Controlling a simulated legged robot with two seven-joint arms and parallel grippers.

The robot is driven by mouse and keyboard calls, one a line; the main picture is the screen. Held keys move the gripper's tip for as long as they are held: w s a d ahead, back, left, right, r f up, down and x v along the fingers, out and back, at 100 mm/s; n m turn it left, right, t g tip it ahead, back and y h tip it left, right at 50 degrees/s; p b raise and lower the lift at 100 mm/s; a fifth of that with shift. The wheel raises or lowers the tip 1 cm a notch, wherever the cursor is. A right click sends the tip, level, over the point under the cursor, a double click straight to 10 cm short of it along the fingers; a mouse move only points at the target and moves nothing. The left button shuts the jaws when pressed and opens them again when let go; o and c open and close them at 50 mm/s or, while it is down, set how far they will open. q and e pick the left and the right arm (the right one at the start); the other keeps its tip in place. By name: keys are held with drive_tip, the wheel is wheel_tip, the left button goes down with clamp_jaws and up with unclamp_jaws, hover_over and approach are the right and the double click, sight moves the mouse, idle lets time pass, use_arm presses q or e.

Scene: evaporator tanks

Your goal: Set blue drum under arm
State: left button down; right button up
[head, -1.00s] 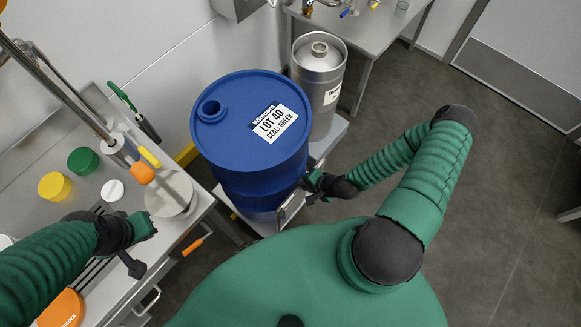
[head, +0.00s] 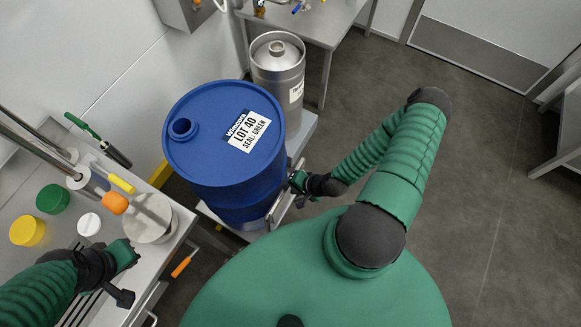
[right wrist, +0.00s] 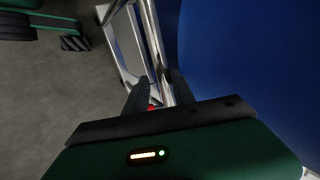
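The blue drum (head: 205,165), with a white "LOT 40 SEAL GREEN" label and an open bung hole, stands upright on a low pale trolley (head: 303,130). My right gripper (head: 297,183) is at the trolley's metal handle beside the drum. In the right wrist view its fingers (right wrist: 160,92) lie on both sides of the handle rail (right wrist: 155,50). My left gripper (head: 130,252) is over the bench; its fingers are unclear.
A steel drum (head: 277,65) stands behind the blue drum. The left bench holds a round plate (head: 150,218), a green cap (head: 52,198), a yellow cap (head: 27,231) and a white cap (head: 89,224). A table (head: 340,15) stands at the back.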

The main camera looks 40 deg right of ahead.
drive_tip(key=shift+a, duration=0.1)
drive_tip(key=shift+r, duration=0.1)
drive_tip(key=p+v, duration=0.6)
drive_tip(key=v, duration=1)
drive_tip(key=shift+r, duration=0.25)
drive_tip(key=shift+s, duration=0.1)
